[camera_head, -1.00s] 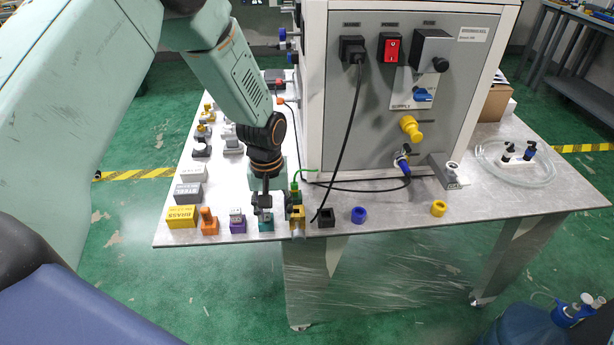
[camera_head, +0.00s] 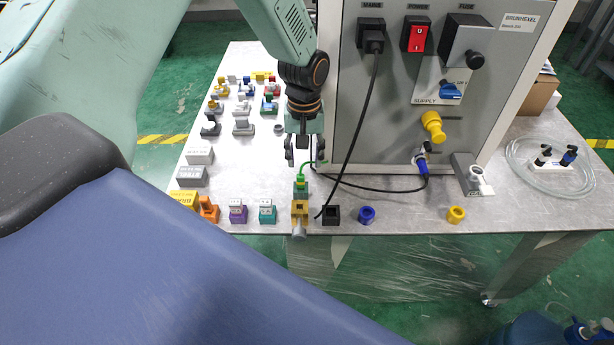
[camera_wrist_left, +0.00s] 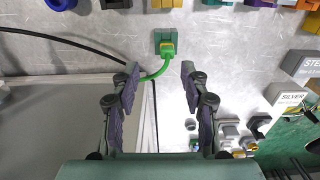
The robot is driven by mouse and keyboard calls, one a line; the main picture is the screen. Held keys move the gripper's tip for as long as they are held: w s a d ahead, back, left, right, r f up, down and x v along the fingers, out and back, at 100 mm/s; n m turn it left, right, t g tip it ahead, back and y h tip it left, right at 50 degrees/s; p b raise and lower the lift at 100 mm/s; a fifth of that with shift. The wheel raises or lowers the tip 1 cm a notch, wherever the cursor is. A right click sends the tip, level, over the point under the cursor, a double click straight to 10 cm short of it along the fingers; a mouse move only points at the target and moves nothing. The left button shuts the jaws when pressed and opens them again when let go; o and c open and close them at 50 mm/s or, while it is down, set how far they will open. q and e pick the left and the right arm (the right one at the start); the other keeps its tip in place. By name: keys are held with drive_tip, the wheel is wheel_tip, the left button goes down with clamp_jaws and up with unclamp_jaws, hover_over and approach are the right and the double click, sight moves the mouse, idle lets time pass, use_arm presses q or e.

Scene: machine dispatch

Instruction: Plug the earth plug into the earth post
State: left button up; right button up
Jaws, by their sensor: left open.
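The green earth plug (camera_head: 301,181) sits at a small green block near the table's front edge. Its green cable curves back toward the machine's lower left corner. The plug and cable also show in the left wrist view (camera_wrist_left: 168,48), ahead of and between the fingers. My left gripper (camera_head: 304,156) is open and empty, pointing down just behind the plug, apart from it. In the wrist view its fingers (camera_wrist_left: 159,80) are spread wide, with the cable's bend between the tips. I cannot tell which part is the earth post. My right gripper is out of view.
A yellow block (camera_head: 300,208) stands in front of the plug, beside a black block (camera_head: 331,215) and a teal block (camera_head: 267,212). The grey machine (camera_head: 400,120) stands close on the right, with a black cable (camera_head: 352,140) hanging down. Several small parts fill the table's left side.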

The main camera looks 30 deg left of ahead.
sight(301, 177)
use_arm(q)
drive_tip(key=f, duration=0.4)
drive_tip(key=s+f, duration=0.1)
drive_tip(key=f, duration=0.2)
drive_tip(key=shift+a, duration=0.25)
drive_tip(key=shift+w+f, duration=0.15)
drive_tip(key=shift+f, duration=0.15)
drive_tip(key=shift+a, duration=0.2)
drive_tip(key=shift+c, duration=0.2)
drive_tip(key=shift+s+r, duration=0.1)
drive_tip(key=shift+s, duration=0.15)
drive_tip(key=shift+c, duration=0.9)
drive_tip(key=shift+w+d, duration=0.2)
drive_tip(key=c, duration=0.4)
drive_tip(key=shift+s+a, duration=0.1)
drive_tip(key=shift+a, duration=0.05)
clamp_jaws()
